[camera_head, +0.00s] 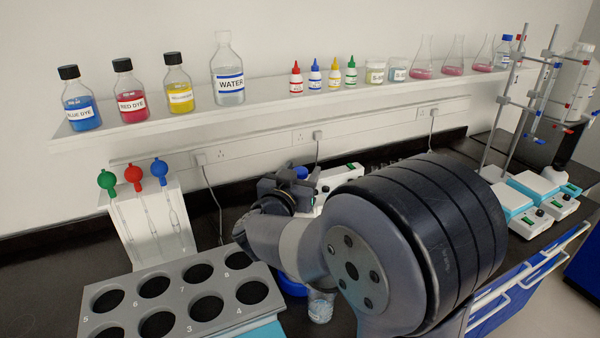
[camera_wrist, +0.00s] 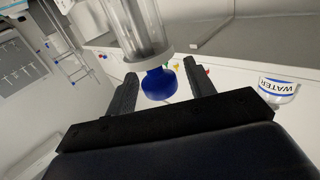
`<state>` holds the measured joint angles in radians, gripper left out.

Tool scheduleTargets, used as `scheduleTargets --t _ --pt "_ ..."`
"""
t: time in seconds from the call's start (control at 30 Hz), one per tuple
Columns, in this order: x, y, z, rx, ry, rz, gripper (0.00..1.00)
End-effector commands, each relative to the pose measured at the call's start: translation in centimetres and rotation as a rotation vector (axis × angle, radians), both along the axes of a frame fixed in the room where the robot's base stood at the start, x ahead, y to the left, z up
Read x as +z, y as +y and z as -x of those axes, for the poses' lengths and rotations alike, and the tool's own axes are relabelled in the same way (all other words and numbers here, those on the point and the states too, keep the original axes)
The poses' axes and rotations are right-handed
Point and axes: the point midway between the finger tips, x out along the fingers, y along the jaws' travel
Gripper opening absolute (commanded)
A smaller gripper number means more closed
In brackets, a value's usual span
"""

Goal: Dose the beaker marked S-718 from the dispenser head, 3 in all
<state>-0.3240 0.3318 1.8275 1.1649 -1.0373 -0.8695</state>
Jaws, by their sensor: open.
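My gripper (camera_wrist: 160,68) is open in the wrist view, its two dark fingers apart on either side of a round blue part (camera_wrist: 159,83). A clear cylinder (camera_wrist: 136,28) adjoins that blue part; it looks like the dispenser. I cannot tell whether the fingers touch it. In the head view my gripper (camera_head: 284,188) is partly hidden by my own wrist, with a bit of blue (camera_head: 301,172) just behind it. A small clear beaker with a label (camera_head: 320,307) stands below my arm, beside a blue base (camera_head: 291,284). Its marking is not readable.
A grey rack with numbered holes (camera_head: 180,292) fills the lower left. Three pipettes with coloured bulbs (camera_head: 133,175) hang on a white stand behind it. A shelf (camera_head: 290,97) of bottles and flasks runs above. Instruments and a clamp stand (camera_head: 530,100) are at right.

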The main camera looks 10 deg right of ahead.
Motion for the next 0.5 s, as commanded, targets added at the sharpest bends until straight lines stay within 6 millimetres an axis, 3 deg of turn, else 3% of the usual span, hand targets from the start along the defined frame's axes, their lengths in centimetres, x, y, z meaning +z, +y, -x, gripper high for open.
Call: scheduleTargets --t 0.5 --pt "-0.01 0.01 0.04 0.0 0.0 0.0 0.12"
